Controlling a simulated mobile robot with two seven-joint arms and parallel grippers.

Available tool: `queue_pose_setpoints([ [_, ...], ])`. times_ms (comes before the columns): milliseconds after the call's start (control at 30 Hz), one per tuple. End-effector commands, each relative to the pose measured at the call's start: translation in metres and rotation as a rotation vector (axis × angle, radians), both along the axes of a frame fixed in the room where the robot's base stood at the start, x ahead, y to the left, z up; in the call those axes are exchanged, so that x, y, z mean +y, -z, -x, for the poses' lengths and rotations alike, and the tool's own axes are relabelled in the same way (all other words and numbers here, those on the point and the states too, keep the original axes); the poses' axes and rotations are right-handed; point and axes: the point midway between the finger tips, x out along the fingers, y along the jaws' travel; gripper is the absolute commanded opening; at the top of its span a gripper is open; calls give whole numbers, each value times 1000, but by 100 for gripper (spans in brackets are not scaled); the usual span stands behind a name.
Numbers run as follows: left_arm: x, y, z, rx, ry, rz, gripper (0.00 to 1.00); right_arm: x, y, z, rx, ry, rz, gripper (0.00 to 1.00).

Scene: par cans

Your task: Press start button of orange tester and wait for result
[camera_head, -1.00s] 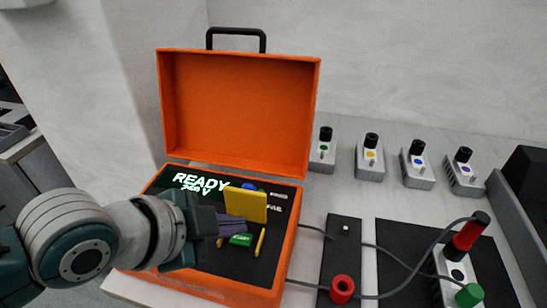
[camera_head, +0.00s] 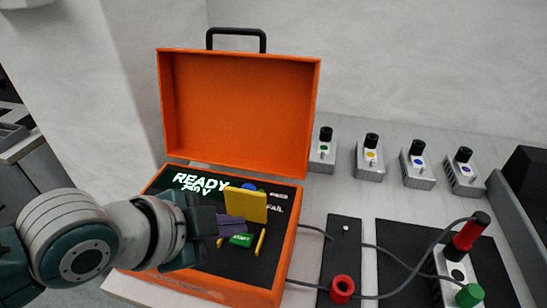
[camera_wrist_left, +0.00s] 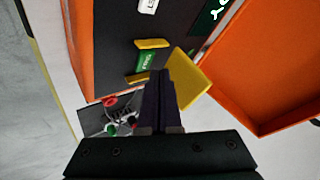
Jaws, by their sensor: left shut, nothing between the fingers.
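The orange tester (camera_head: 240,115) is an open case with its lid up. Its display (camera_head: 202,185) reads READY with a voltage line under it. A green start button (camera_head: 241,240) is on the dark panel between small yellow bars; it also shows in the left wrist view (camera_wrist_left: 146,61). A yellow flap (camera_head: 246,205) stands raised behind the button, and in the left wrist view (camera_wrist_left: 189,78) it is beside the fingers. My left gripper (camera_head: 240,226) is shut and empty, its dark fingertips close to the button. I cannot tell whether they touch it. My right gripper is not in view.
Cables run from the tester to a grey device (camera_head: 455,268) on a dark mat, with a red clip (camera_head: 467,236) and a green clip (camera_head: 469,295). A red ring (camera_head: 342,288) sits on a dark strip. Several grey units (camera_head: 370,160) stand along the back.

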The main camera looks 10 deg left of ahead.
Motion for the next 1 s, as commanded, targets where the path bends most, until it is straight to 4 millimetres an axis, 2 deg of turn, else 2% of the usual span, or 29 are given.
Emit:
queue_pose_setpoints([
  [1000, 0, 9, 0, 0, 0, 0, 0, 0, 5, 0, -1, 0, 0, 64],
])
